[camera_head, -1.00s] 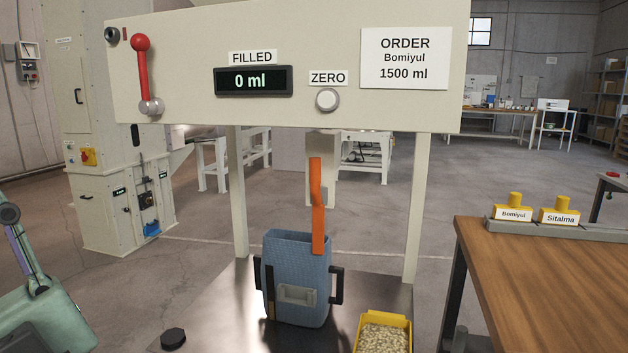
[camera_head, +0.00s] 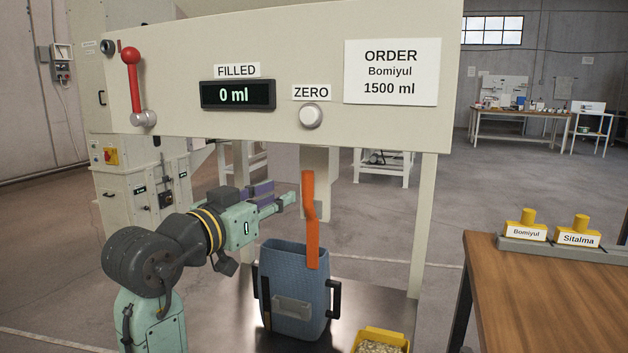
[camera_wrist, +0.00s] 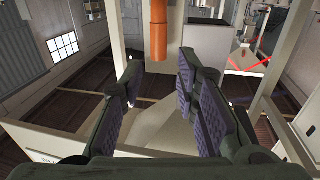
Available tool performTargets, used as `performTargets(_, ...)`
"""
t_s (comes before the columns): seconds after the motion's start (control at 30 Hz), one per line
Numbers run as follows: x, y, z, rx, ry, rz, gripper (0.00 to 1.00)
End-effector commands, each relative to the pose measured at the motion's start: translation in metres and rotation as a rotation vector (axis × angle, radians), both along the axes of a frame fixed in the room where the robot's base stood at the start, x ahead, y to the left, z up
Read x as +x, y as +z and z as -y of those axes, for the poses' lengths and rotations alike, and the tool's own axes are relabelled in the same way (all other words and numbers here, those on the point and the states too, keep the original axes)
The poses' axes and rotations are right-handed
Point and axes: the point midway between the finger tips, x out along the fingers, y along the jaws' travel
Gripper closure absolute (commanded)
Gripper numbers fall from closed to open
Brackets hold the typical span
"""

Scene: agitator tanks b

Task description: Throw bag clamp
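I cannot tell whether the tips touch the lever.
A beige panel (camera_head: 270,122) overhangs the bag, with a red-knobbed lever (camera_head: 133,85), a 0 ml display (camera_head: 237,95) and a ZERO button (camera_head: 311,116). A yellow seed tray (camera_head: 381,336) sits front right. A wooden table (camera_head: 555,285) stands at right with labelled yellow weights (camera_head: 525,230).

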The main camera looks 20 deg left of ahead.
Motion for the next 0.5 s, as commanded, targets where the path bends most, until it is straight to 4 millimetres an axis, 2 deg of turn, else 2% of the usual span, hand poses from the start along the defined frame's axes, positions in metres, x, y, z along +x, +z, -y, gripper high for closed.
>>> performTargets(0.17, 0.018, -0.001, 0.007, 0.001, -0.013, -0.013, 0.71)
performTargets(0.5, 0.079, 0.000, 0.021, 0.000, -0.010, -0.010, 0.71)
